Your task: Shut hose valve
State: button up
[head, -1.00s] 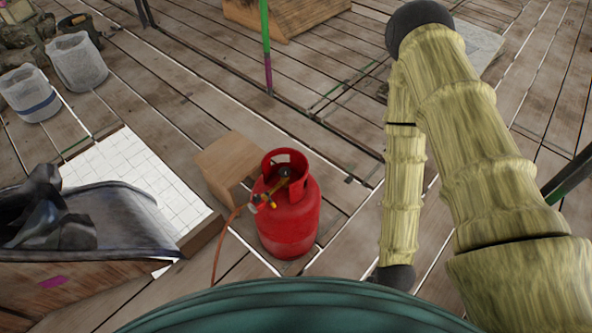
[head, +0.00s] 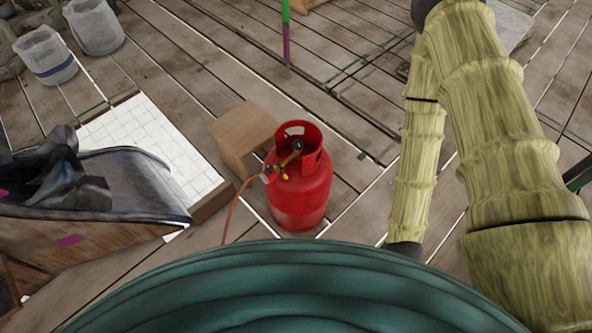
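A red gas cylinder (head: 299,200) stands upright on the plank floor near the middle of the head view. Inside its collar sits a brass-coloured valve fitting (head: 290,158) with a small yellow part at its lower end. An orange hose (head: 236,205) runs from the fitting down and left to the floor. Which part turns is too small to tell. My yellow-sleeved arm is at the right, apart from the cylinder. My gripper is not in view.
A wooden box (head: 240,135) stands just behind and left of the cylinder. A dark-lined wooden crate (head: 110,240) is at the left, near a white tiled board (head: 155,140). Whitish buckets (head: 95,28) stand at the upper left. Floor right of the cylinder is clear up to my arm.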

aim_at(297, 143)
jog(key=k, duration=0.5)
jog(key=z, duration=0.75)
jog(key=i, duration=0.9)
jog(key=u, duration=1.6)
